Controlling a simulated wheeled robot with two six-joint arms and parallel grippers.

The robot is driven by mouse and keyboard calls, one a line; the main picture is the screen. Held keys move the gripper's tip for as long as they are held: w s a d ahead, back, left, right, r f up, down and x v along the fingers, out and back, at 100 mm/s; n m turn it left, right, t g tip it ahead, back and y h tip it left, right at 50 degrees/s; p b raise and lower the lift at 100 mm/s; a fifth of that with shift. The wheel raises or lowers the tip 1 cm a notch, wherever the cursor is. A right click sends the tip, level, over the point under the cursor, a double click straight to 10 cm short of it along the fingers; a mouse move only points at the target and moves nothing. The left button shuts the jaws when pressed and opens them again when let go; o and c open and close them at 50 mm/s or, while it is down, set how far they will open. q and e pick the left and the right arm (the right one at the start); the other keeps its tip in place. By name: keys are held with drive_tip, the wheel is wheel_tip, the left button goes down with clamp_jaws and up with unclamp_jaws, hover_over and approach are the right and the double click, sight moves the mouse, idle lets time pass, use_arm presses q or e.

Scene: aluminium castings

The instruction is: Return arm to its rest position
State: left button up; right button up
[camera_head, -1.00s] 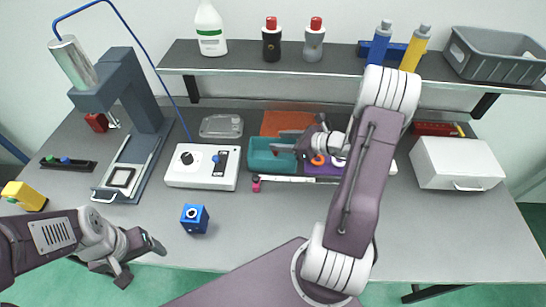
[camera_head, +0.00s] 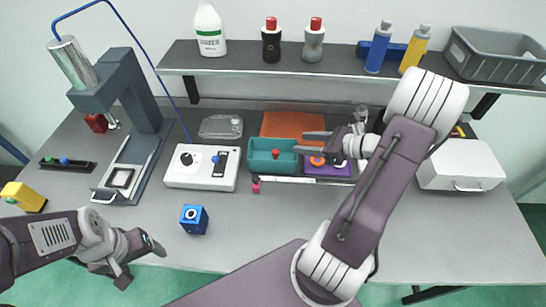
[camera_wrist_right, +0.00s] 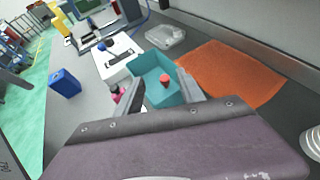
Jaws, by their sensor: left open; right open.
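My right gripper (camera_head: 308,143) is open and empty, above the right end of the teal tray (camera_head: 260,163); its fingers point left in the head view. In the right wrist view the fingers (camera_wrist_right: 164,98) stand apart, with the teal tray (camera_wrist_right: 150,66) beyond them. A small red-topped piece (camera_head: 276,153) lies in the tray, and it also shows in the right wrist view (camera_wrist_right: 165,79). My left gripper (camera_head: 138,258) is open and empty over the front left table edge.
A white control box (camera_head: 203,179), a blue cube (camera_head: 194,219) and a press (camera_head: 130,110) stand left. A purple mat (camera_head: 325,170) with an orange ring and a white box (camera_head: 460,165) are at right. A shelf (camera_head: 340,58) with bottles hangs behind. The front middle table is clear.

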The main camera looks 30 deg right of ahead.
idle(0.4)
drive_tip(key=a+r+n+g+y, duration=0.1)
drive_tip(key=a+n+g+y, duration=0.2)
drive_tip(key=a, duration=0.7)
drive_tip(key=a+r+n+g+y, duration=0.1)
drive_tip(key=a+r+n+g, duration=0.15)
drive_tip(key=a+n, duration=0.45)
drive_tip(key=s+a+f+n+g+h, duration=0.35)
drive_tip(key=s+a+n+g, duration=0.25)
drive_tip(key=s+a, duration=0.25)
drive_tip(key=s+d+f+n+h, duration=0.1)
drive_tip(key=d+n+h, duration=0.1)
drive_tip(key=n, duration=0.1)
drive_tip(key=s+d+f+n+h, duration=0.1)
drive_tip(key=f+n, duration=0.1)
drive_tip(key=n, duration=0.1)
drive_tip(key=s+d+f+n+h, duration=0.1)
drive_tip(key=s+d+n+h, duration=0.1)
drive_tip(key=n, duration=0.2)
drive_tip(key=shift+s+d+f+h, duration=0.1)
drive_tip(key=shift+d+f+h, duration=0.25)
drive_tip(key=w+d+n+t, duration=0.1)
drive_tip(key=w+d+n+t+h, duration=0.1)
drive_tip(key=w+d+n, duration=0.1)
drive_tip(key=shift+w+d+f, duration=0.1)
drive_tip(key=shift+d+f, duration=0.1)
drive_tip(key=shift+f, duration=0.2)
drive_tip(key=shift+a, duration=0.1)
